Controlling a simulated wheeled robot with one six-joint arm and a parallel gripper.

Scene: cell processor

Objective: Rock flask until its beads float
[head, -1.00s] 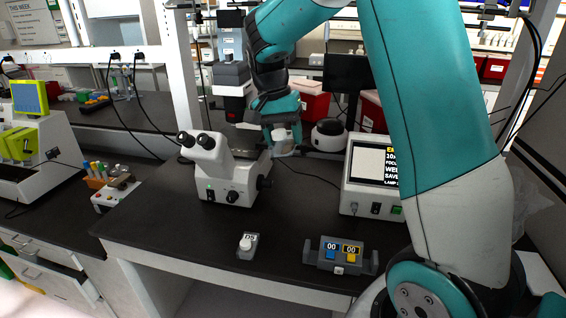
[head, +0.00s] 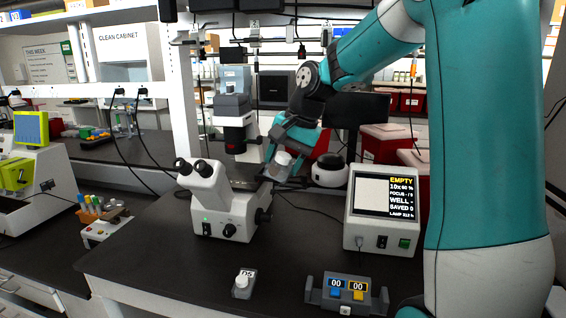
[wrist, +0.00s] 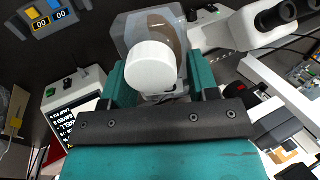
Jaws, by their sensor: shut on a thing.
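My gripper (head: 284,152) is shut on a clear flask (head: 281,168) and holds it above the bench, just right of the white microscope. The flask looks tilted in the head view. In the wrist view the flask (wrist: 130,35) lies between the teal fingers, with its round white cap (wrist: 150,66) facing the camera. Brownish content shows through its wall behind the cap. Single beads cannot be made out, so I cannot tell if any float.
The white microscope (head: 214,202) stands close left of the flask. A monitor box (head: 383,208) reading EMPTY stands right. A counter showing 00 and 00 (head: 347,293) and a small white-knobbed device (head: 242,283) sit at the front. The dark bench between is clear.

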